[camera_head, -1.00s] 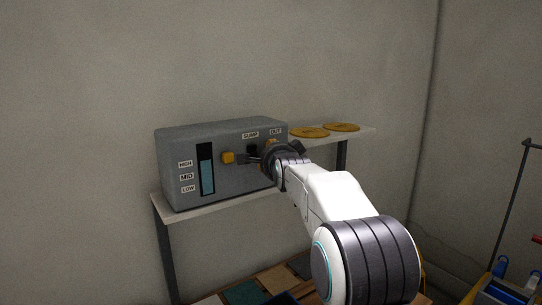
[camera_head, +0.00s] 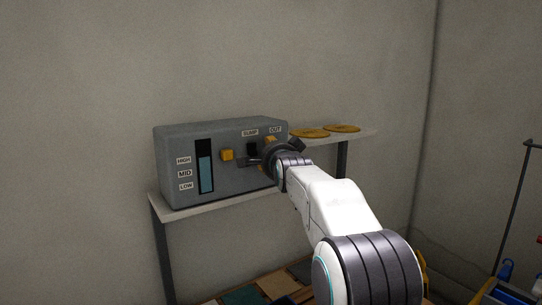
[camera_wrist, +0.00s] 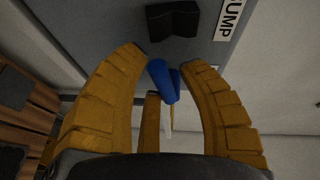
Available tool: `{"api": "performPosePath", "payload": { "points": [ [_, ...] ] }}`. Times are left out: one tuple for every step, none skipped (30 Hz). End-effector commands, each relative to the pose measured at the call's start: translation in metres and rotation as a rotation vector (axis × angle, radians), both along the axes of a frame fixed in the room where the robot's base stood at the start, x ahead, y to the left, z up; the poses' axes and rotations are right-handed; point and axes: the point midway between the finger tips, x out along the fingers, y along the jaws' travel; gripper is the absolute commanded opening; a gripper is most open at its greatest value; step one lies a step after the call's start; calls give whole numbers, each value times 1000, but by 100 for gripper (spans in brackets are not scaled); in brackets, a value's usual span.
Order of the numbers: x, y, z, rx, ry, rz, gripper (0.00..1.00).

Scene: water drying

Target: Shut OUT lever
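A grey control box (camera_head: 225,180) stands on a wall shelf. Its front carries an OUT label (camera_head: 275,129) at the right and a SUMP label (camera_head: 250,132) to its left. My gripper (camera_head: 266,154) is at the box's right front, hiding the area below OUT. A black block (camera_wrist: 173,21) sits beside the SUMP label in the wrist view.
A yellow knob (camera_head: 227,155) and a level gauge (camera_head: 205,172) marked HIGH, MID, LOW are on the box's left part. Yellow discs (camera_head: 310,133) lie on the shelf (camera_head: 225,203) right of the box. The wall is close behind.

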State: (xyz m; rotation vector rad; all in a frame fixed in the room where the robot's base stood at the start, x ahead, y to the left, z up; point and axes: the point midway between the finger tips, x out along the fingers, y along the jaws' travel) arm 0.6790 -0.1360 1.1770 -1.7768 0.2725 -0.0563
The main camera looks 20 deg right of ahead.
Motion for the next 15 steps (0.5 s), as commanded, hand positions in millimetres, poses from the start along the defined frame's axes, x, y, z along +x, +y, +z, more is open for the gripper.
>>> {"api": "performPosePath", "payload": {
  "points": [
    [0,0,-1,0,1,0,42],
    [0,0,-1,0,2,0,44],
    [0,0,-1,2,3,0,48],
    [0,0,-1,2,3,0,50],
    [0,0,-2,2,4,0,50],
    [0,0,-2,2,4,0,50],
    [0,0,-2,2,5,0,50],
    [0,0,-2,2,5,0,50],
    [0,0,-2,2,5,0,50],
    [0,0,-3,2,6,0,50],
    [0,0,-3,2,6,0,50],
    [-1,0,-2,2,6,0,50],
    [-1,0,-2,2,5,1,50],
    [-2,1,-2,2,5,0,50],
    [-4,1,-1,2,5,0,50]
  ]
}}
